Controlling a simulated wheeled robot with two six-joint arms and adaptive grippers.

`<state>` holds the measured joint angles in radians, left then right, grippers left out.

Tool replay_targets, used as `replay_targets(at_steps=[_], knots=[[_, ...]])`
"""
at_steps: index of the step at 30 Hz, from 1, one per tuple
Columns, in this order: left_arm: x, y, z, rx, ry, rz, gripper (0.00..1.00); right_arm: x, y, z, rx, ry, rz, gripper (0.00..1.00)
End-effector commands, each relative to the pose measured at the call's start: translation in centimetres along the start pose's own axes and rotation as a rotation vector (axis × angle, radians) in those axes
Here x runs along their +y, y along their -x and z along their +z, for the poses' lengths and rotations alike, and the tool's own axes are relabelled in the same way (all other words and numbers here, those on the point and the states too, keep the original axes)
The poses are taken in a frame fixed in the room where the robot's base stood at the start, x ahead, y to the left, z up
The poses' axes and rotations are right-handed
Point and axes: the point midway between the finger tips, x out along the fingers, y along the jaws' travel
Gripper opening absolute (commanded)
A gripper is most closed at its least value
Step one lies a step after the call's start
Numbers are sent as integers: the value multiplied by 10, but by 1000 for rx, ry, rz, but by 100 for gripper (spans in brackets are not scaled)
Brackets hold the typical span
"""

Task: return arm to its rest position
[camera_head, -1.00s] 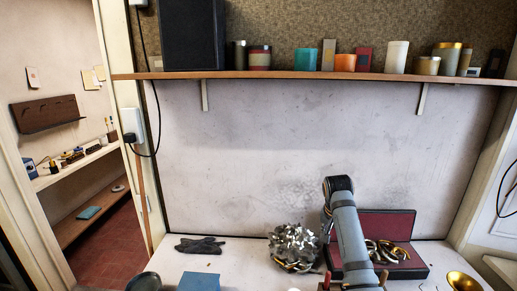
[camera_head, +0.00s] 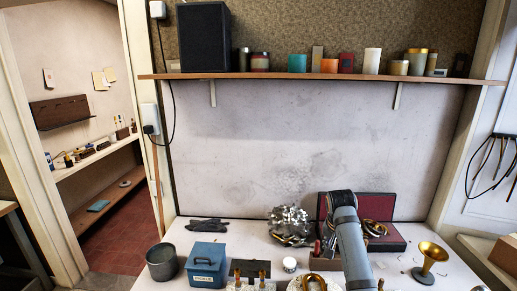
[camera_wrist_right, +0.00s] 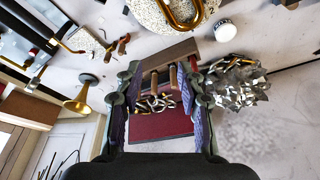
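My right arm (camera_head: 350,240) comes up from the bottom of the head view and bends at a dark joint above the workbench (camera_head: 225,235). Its gripper is not clear in that view. In the right wrist view my right gripper (camera_wrist_right: 161,78) is open. Its two fingers stand wide apart with purple inner pads. A brown wooden block (camera_wrist_right: 178,54) and tool handles show between the fingers, with nothing visibly gripped. My left arm and gripper are not in view.
An open red-lined case (camera_head: 390,236) with brass parts lies behind my arm. A crumpled silver heap (camera_head: 288,226) is left of it, a brass bell (camera_head: 430,258) right. A blue box (camera_head: 206,263) and grey pot (camera_head: 162,262) stand front left. A shelf (camera_head: 300,77) spans above.

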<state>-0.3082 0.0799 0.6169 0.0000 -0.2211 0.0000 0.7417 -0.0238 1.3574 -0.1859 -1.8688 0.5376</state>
Motion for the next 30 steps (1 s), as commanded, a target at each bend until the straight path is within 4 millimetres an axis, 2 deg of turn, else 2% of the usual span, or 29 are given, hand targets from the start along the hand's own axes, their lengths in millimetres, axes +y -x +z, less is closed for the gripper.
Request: replay_targets(at_steps=[5,9,14,17,21,24,30], knots=[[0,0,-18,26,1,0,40,17,-28,25,1,51,-5,39],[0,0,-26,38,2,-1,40,37,-52,53,8,108,-12,39],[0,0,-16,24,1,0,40,68,-77,99,18,202,-21,39],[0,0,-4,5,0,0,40,92,-88,136,28,279,-30,39],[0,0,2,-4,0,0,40,123,-90,185,43,392,-45,39],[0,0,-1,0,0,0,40,138,-85,211,51,455,-56,39],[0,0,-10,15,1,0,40,161,-70,252,63,561,-77,39]])
